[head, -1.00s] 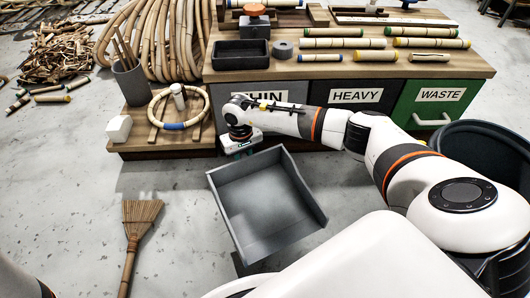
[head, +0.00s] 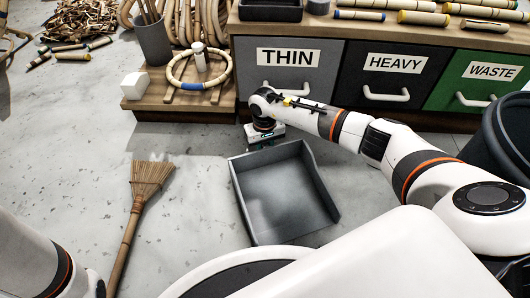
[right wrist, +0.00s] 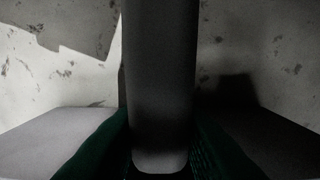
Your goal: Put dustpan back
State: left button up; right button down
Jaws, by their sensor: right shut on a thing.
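The grey dustpan (head: 282,196) is a square open tray in the middle of the head view, in front of the bench. My right gripper (head: 264,141) is at its far edge, shut on its handle. I cannot tell whether the pan touches the floor. Of my left arm, only part shows at the lower left; its gripper is not in view.
A straw broom (head: 149,178) lies on the floor left of the dustpan. Behind is a bench with drawers marked THIN (head: 288,82), HEAVY (head: 395,88) and WASTE (head: 485,85). A low wooden stand (head: 185,101) holds a rattan ring. A dark bin (head: 508,135) stands at right.

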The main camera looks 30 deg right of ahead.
jog(key=shift+f, duration=0.1)
jog(key=c, duration=1.2)
grip_release()
jog(key=shift+o, duration=0.2)
notch_tip(320, 180, up, 12)
jog(key=p, duration=0.8)
jog(key=shift+w, duration=0.1)
